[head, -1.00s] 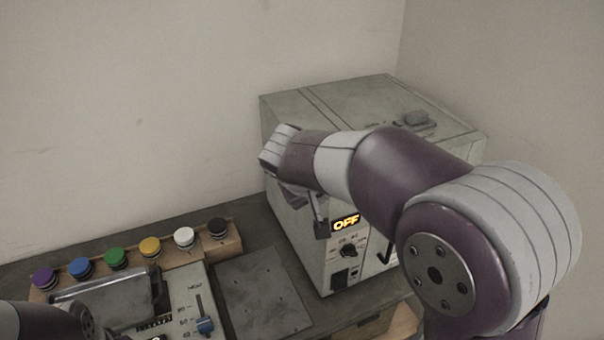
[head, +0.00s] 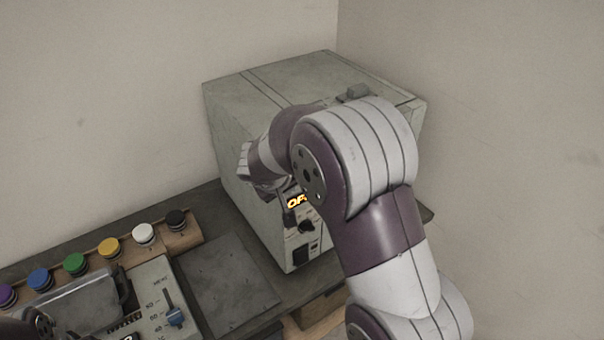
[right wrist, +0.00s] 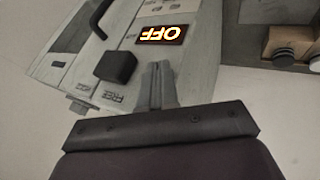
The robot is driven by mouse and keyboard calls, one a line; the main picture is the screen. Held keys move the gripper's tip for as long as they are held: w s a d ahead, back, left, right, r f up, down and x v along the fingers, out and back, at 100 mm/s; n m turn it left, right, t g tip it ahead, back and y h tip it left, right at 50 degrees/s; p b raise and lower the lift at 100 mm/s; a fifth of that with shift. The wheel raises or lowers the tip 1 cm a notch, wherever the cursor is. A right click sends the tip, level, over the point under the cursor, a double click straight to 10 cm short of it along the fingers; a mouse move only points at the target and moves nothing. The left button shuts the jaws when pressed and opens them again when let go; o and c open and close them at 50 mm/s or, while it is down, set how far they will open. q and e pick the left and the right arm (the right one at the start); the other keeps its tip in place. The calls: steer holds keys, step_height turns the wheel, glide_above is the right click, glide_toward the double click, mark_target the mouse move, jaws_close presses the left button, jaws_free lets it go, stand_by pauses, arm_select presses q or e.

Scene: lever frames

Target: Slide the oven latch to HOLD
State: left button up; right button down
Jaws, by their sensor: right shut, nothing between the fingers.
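The oven (head: 260,90) is a grey box against the wall corner, also seen upside down in the right wrist view (right wrist: 205,65). In that view a dark block, apparently the latch (right wrist: 115,66), sticks out of its front panel. It lies by the label that reads FREE; a second label beside that, to the left, is too blurred to read. My right gripper (right wrist: 158,85) is shut and empty, its fingertips just right of the block in this view; contact cannot be told. In the head view my right arm hides the latch and fingers.
A lit OFF display (head: 297,202) and a dark knob (head: 305,227) are on the oven front. A small grey block (head: 355,93) sits on its top. Several coloured buttons (head: 75,264) and a slider panel (head: 160,300) are at left. A flat plate (head: 225,285) lies between.

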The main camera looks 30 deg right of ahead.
steer(key=d+p, duration=0.1)
steer(key=d, duration=0.2)
steer(key=shift+w+d+r, duration=0.1)
steer(key=shift+d, duration=0.3)
steer(key=shift+w, duration=0.1)
steer(key=d, duration=0.4)
steer(key=shift+w, duration=0.15)
